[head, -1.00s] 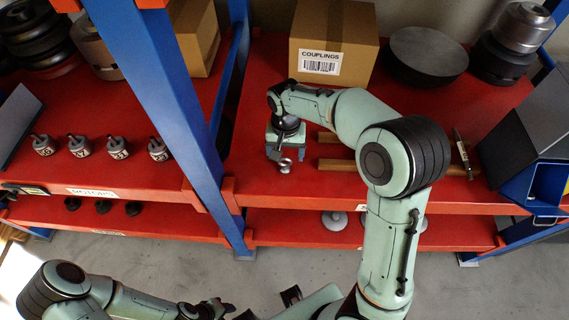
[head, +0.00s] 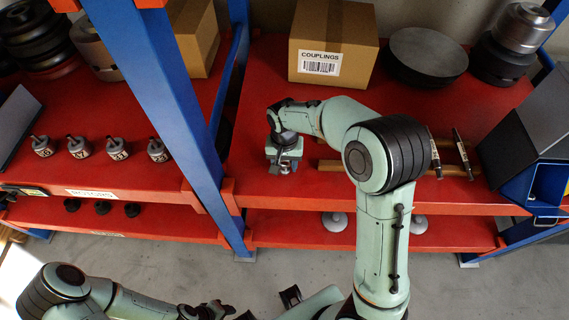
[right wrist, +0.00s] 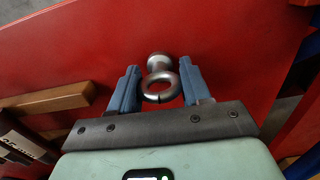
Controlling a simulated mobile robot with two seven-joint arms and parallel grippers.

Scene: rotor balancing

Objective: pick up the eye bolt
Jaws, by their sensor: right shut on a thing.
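The eye bolt (right wrist: 160,84) is a silver metal ring on a short round base. It is between the two blue fingers of my right gripper (right wrist: 160,88), which is shut on its ring in the right wrist view. In the head view the eye bolt (head: 285,168) shows small at the fingertips of my right gripper (head: 284,160), over the red shelf near its front edge. I cannot tell whether its base is clear of the shelf. My left gripper (head: 212,310) is low at the bottom edge of the head view, away from the shelves; its fingers are unclear.
A couplings box (head: 333,45) and a dark round disc (head: 427,55) stand behind on the red shelf (head: 265,90). A blue post (head: 160,95) stands left, with several small rotors beyond.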

